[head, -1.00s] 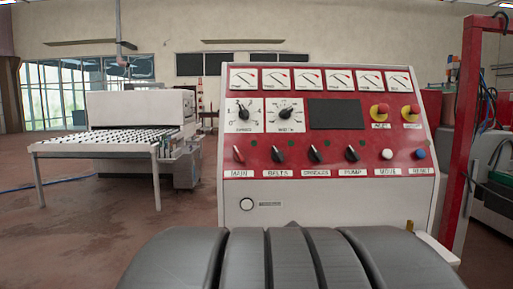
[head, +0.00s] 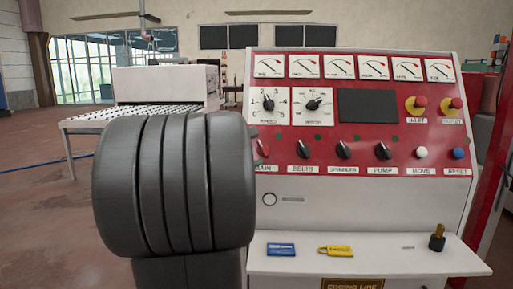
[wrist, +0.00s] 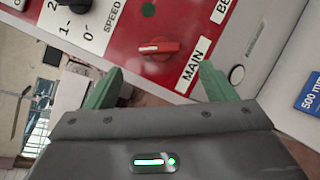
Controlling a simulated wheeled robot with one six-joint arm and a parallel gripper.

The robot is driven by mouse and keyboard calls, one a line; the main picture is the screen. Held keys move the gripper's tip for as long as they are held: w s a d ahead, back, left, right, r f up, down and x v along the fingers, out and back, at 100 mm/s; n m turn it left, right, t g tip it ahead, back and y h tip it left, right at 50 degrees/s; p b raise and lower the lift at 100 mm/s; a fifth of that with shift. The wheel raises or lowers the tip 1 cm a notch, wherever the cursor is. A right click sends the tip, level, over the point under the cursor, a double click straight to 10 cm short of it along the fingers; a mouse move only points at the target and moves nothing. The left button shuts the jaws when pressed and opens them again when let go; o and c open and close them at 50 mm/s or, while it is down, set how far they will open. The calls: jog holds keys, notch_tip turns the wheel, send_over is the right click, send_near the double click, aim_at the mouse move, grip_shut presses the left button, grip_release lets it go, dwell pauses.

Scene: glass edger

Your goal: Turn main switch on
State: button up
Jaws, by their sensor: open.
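The main switch (wrist: 158,48) is a red knob on the red control panel (wrist: 120,25), beside the MAIN label (wrist: 194,66). In the head view the main switch (head: 263,148) shows only in part, because my grey arm covers its left side and some of its label. My gripper (wrist: 160,84) is open in the wrist view, with two green fingers spread apart and nothing between them. The knob appears beyond the fingertips, roughly centred between them, and looks clear of both.
Knobs for belts (head: 303,149), spindles (head: 343,150) and pump (head: 383,151) sit in a row to the right. A shelf (head: 390,262) below bears a blue tag (head: 281,250), a yellow tag (head: 336,251) and a black-and-brass piece (head: 437,238).

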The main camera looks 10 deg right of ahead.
aim_at(262, 147)
jog(key=p+x, duration=0.1)
jog(key=x, duration=0.7)
jog(key=shift+w+d+f, duration=0.1)
jog(key=c, duration=1)
jog(key=m+g+p, duration=0.1)
jog(key=m, duration=0.1)
jog(key=m+p, duration=0.1)
jog(key=m, duration=0.1)
jog(key=m+g, duration=0.1)
jog(key=shift+r+m+g+p, duration=0.25)
jog(key=shift+m+g+p, duration=0.05)
jog(key=shift+m+p, duration=0.1)
jog(key=m+g+y+p, duration=0.1)
jog(key=m+p, duration=0.1)
jog(key=m, duration=0.1)
jog(key=shift+w+m+y, duration=0.1)
jog(key=shift+m+y, duration=0.2)
jog(key=shift+m, duration=0.1)
jog(key=shift+m+g+y+p, duration=0.4)
jog(key=shift+m+g+p, duration=0.15)
jog(key=shift+m, duration=0.45)
